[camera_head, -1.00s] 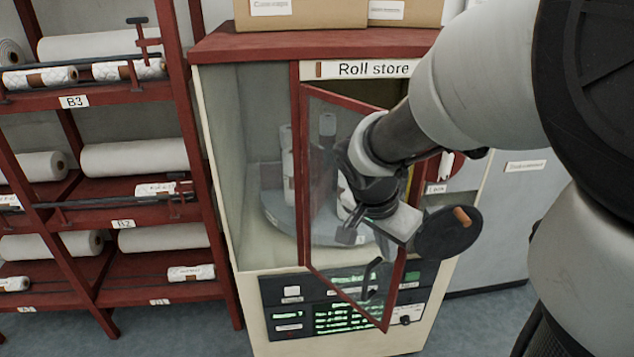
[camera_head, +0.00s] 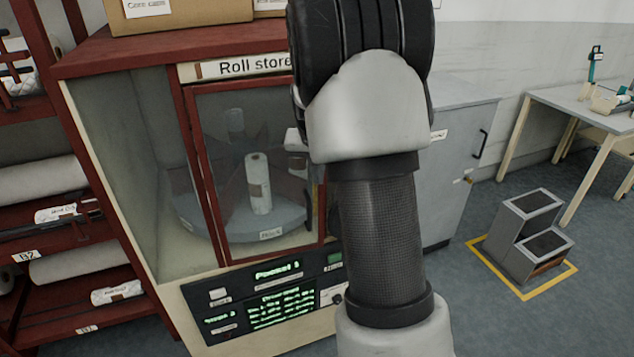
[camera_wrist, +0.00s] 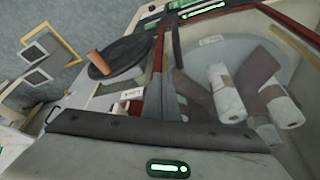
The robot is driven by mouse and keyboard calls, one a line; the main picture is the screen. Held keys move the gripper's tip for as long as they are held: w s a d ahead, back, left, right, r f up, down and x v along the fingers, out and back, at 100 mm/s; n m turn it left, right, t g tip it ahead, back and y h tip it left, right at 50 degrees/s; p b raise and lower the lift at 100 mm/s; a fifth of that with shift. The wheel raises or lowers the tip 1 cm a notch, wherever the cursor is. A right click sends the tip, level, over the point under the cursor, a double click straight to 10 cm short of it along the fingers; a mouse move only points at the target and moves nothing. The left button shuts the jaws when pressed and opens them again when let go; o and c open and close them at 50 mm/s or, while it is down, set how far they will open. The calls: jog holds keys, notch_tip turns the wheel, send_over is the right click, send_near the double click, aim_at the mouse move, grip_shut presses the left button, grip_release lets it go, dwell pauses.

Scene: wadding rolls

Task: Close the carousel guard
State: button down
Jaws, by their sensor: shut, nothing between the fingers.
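The carousel guard (camera_head: 222,180), a clear pane in a red frame, lies across or nearly across the front opening of the roll store cabinet (camera_head: 120,170). My arm hides its right edge in the head view, so I cannot tell whether it is fully shut. Behind the pane, the grey carousel (camera_head: 190,222) carries white rolls (camera_head: 258,183). In the wrist view, my gripper (camera_wrist: 168,98) is shut and empty, close to the red guard frame (camera_wrist: 156,62). I cannot tell whether they touch. The head view does not show the gripper's fingers.
A control panel (camera_head: 270,300) with green displays sits below the guard. A black disc with an orange handle (camera_wrist: 112,57) stands out beside the frame. Roll shelves (camera_head: 60,225) are at left. A grey cabinet (camera_head: 455,165) and step stool (camera_head: 528,235) are at right, with clear floor between.

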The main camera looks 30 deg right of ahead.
jog(key=w, duration=0.1)
jog(key=w+n, duration=0.1)
jog(key=w, duration=0.1)
jog(key=shift+w+d+r+n+y+p, duration=0.15)
jog(key=shift+w+d+n+y+p, duration=0.05)
jog(key=shift+d+n+y+p, duration=0.1)
jog(key=shift+r+t, duration=0.1)
jog(key=shift+t, duration=0.2)
